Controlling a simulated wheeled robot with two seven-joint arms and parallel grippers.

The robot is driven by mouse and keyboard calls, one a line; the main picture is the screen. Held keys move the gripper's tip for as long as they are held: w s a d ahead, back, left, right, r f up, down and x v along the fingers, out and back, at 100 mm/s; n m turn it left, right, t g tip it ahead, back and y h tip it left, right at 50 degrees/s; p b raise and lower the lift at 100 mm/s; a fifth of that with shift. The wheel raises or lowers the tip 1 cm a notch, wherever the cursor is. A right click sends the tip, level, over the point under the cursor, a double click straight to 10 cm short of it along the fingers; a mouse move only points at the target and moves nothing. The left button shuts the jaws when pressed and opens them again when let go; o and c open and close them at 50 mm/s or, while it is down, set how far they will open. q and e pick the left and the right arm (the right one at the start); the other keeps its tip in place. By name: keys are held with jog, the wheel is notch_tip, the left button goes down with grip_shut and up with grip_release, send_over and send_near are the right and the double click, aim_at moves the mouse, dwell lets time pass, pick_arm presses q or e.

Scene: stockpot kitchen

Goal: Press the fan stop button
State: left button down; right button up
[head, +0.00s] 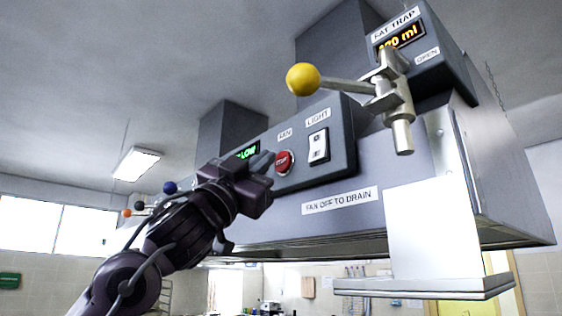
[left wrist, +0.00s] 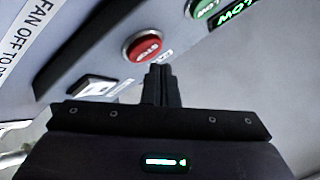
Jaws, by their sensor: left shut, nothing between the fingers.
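The red round stop button (head: 284,162) sits on the grey control panel of the hood, under the FAN label. It also shows in the left wrist view (left wrist: 143,46), with white lettering on its face. My left gripper (head: 263,161) is shut and empty, its fingertips just left of the button in the head view. In the left wrist view the closed fingertips (left wrist: 161,70) lie just below and right of the button. I cannot tell whether they touch the panel; the button's face is not covered there. My right gripper is not in view.
A white light switch (head: 318,147) is right of the button.

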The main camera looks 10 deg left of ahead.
pick_arm(q)
jog(key=shift+w+d, duration=0.1)
dwell(0.3)
jog(key=shift+w+d, duration=0.2)
jog(key=shift+w, duration=0.1)
jog(key=shift+w+d, duration=0.25)
jog(key=shift+w, duration=0.05)
dwell(0.9)
jog(key=shift+s, duration=0.1)
jog(key=shift+s+a+b, duration=0.4)
jog(key=shift+s+a, duration=0.1)
jog(key=shift+s, duration=0.1)
